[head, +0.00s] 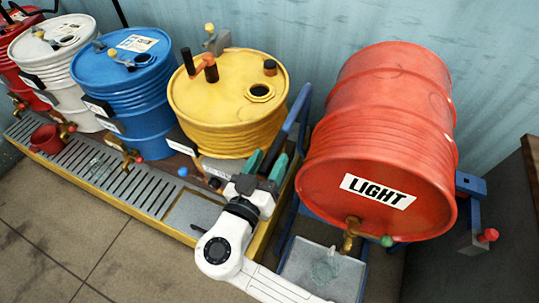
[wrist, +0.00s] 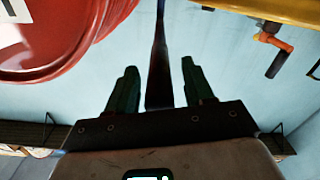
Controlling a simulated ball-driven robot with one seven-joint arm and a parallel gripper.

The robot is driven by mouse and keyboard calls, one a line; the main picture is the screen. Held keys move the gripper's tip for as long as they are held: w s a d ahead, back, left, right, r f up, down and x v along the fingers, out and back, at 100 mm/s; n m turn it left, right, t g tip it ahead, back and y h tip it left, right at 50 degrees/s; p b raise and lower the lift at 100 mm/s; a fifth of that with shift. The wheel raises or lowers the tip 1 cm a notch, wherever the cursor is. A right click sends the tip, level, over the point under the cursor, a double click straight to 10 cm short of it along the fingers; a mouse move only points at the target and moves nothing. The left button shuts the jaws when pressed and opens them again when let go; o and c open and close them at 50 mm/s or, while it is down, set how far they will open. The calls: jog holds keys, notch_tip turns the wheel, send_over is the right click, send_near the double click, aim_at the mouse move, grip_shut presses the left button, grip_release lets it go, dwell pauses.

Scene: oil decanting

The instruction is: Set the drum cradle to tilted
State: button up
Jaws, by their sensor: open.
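The drum cradle is a blue frame (head: 471,185) under and beside a red drum (head: 390,110) labelled LIGHT. The drum lies on its side with its labelled end and brass tap facing forward; how far the cradle is tilted I cannot tell. A blue lever bar (head: 293,118) rises along the drum's left side. My gripper (head: 266,164) is open at the lower part of this bar. In the wrist view, a dark bar (wrist: 159,45) stands between the spread green fingers of my gripper (wrist: 159,68), with gaps on both sides. The red drum (wrist: 60,40) is at upper left there.
A yellow drum (head: 225,110) with an orange handle stands close left of my gripper. Blue (head: 125,80) and white (head: 55,50) drums stand farther left, behind a drain grate (head: 110,178). A tray (head: 300,275) sits under the red drum's tap. The floor in front is clear.

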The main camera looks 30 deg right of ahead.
jog(key=shift+w+d, duration=0.25)
jog(key=shift+d, duration=0.1)
grip_shut()
dwell(0.3)
jog(key=shift+f, duration=0.1)
